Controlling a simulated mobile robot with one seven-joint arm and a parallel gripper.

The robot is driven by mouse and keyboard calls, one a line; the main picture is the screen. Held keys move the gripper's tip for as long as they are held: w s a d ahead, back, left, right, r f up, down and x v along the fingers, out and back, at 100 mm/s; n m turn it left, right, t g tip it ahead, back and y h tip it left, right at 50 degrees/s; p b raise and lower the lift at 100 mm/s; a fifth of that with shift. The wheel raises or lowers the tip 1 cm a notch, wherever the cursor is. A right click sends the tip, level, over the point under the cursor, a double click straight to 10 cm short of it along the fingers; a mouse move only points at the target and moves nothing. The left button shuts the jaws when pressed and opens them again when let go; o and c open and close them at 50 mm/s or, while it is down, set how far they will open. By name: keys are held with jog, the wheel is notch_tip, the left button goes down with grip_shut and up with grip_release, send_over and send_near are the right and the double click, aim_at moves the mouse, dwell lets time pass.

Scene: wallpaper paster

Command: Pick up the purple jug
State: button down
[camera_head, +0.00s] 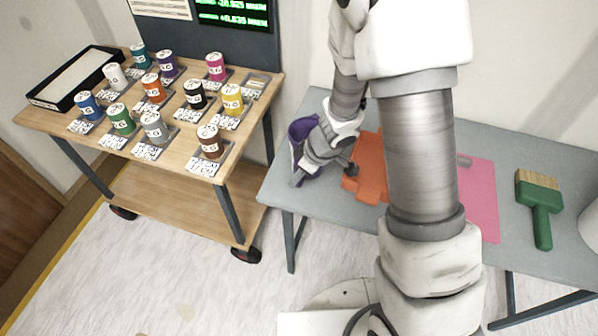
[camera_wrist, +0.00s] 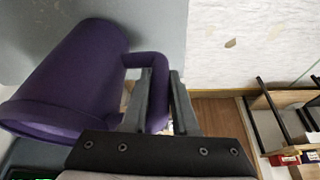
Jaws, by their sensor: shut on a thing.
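The purple jug (camera_head: 301,130) is on the left part of the grey table in the head view, partly hidden behind my gripper (camera_head: 298,180). In the wrist view the jug (camera_wrist: 75,75) fills the left side, with its wide rim toward the lower left and its handle toward the right. My gripper (camera_wrist: 160,85) is shut on the jug's handle, which passes between the two fingers. I cannot tell whether the jug touches the table or is lifted.
The grey table (camera_head: 340,205) also holds an orange item (camera_head: 368,180), a pink sheet (camera_head: 482,200) and a green brush (camera_head: 541,205). A wooden cart (camera_head: 225,180) with several coloured cans stands at the left. Floor shows between cart and table.

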notch_tip(320, 180, up, 4)
jog(key=shift+f+p, duration=0.1)
jog(key=shift+p, duration=1.15)
jog(key=s+d+r+p, duration=0.4)
jog(key=d+r, duration=0.2)
jog(key=d, duration=0.5)
jog(key=w+d+r+m+t+h, duration=0.1)
jog(key=w+m, duration=0.4)
jog(key=m, duration=0.7)
jog(key=r+t+h, duration=0.1)
jog(key=h, duration=0.1)
jog(key=shift+w+d+h, duration=0.15)
jog(key=shift+w+h, duration=0.2)
jog(key=shift+h, duration=0.05)
